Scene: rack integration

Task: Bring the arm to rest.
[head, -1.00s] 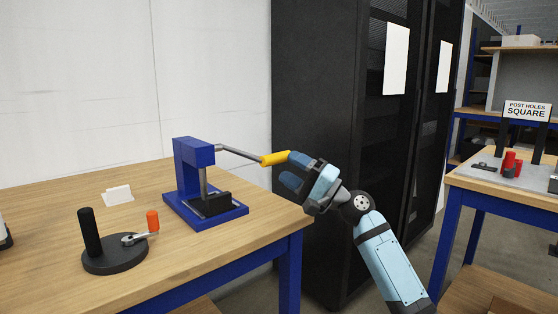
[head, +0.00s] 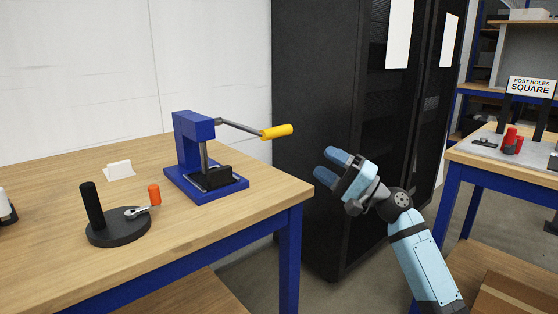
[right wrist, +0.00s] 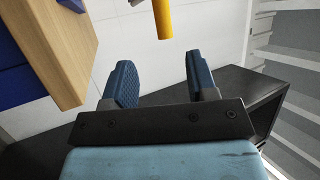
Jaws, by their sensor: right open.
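My right gripper (head: 332,167) is open and empty in the head view, in the air right of the near wooden table's corner. Its two blue fingers also show apart in the right wrist view (right wrist: 162,82). The blue press (head: 194,140) stands on that table, and its lever with a yellow handle (head: 277,131) sticks out to the right. The yellow handle (right wrist: 163,18) also shows at the top of the right wrist view, beyond the fingertips and apart from them. My left gripper is not in view.
The wooden table (head: 240,222) also holds a black disc fixture (head: 118,229) with a black post and an orange-knobbed crank, and a white card (head: 119,169). A black rack cabinet (head: 315,80) stands behind my gripper. Another table (head: 478,164) with a "POST HOLES SQUARE" sign (head: 531,87) is at right.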

